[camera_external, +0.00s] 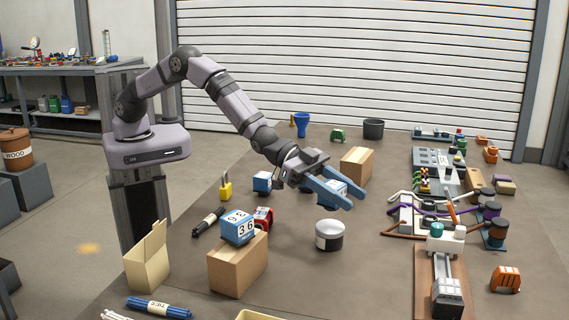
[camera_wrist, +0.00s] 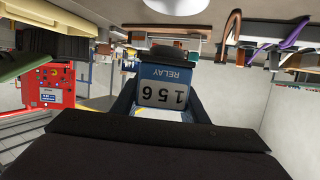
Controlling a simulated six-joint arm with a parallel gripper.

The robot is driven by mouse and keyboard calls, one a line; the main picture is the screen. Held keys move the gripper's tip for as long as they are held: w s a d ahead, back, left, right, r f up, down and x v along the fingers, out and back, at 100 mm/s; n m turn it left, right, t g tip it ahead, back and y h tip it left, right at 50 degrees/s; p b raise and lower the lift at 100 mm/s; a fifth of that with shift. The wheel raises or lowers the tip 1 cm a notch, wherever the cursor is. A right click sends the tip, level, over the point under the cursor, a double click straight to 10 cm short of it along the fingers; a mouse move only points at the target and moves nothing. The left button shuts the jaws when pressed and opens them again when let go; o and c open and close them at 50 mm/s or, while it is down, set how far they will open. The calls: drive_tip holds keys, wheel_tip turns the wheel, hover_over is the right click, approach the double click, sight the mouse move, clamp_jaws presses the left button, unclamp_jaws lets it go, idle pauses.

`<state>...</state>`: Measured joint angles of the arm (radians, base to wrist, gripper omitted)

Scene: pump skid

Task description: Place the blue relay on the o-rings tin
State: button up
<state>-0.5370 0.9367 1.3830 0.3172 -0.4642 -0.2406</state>
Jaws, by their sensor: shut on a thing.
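My gripper (camera_external: 347,196) has blue fingers and is shut on the blue relay (camera_external: 333,187), holding it above the table. In the wrist view the relay (camera_wrist: 164,88) sits between the fingers, blue on top with a white panel, its "RELAY" and "156" lettering upside down. A round tin with a pale lid and dark lower part (camera_external: 329,235) stands on the table, just below and in front of the gripper in the outside view. It is likely the o-rings tin, but its label is too small to read. Its top looks bare.
A blue-and-white numbered block (camera_external: 238,227) sits on a cardboard box (camera_external: 238,264) left of the tin. Another blue block (camera_external: 262,182) and a cardboard box (camera_external: 356,164) stand farther back. Piping and pump parts (camera_external: 440,215) fill the right side. Table around the tin is mostly clear.

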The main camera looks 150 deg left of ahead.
drive_tip(key=shift+f+p, duration=0.45)
drive_tip(key=shift+f, duration=1.7)
drive_tip(key=shift+f, duration=0.25)
drive_tip(key=o, duration=1.1)
drive_tip(key=shift+r, duration=0.2)
drive_tip(key=shift+s, duration=0.1)
drive_tip(key=shift+b+v, duration=1.6)
drive_tip(key=shift+v, duration=4.35)
drive_tip(key=shift+r, duration=0.1)
drive_tip(key=shift+d, duration=0.15)
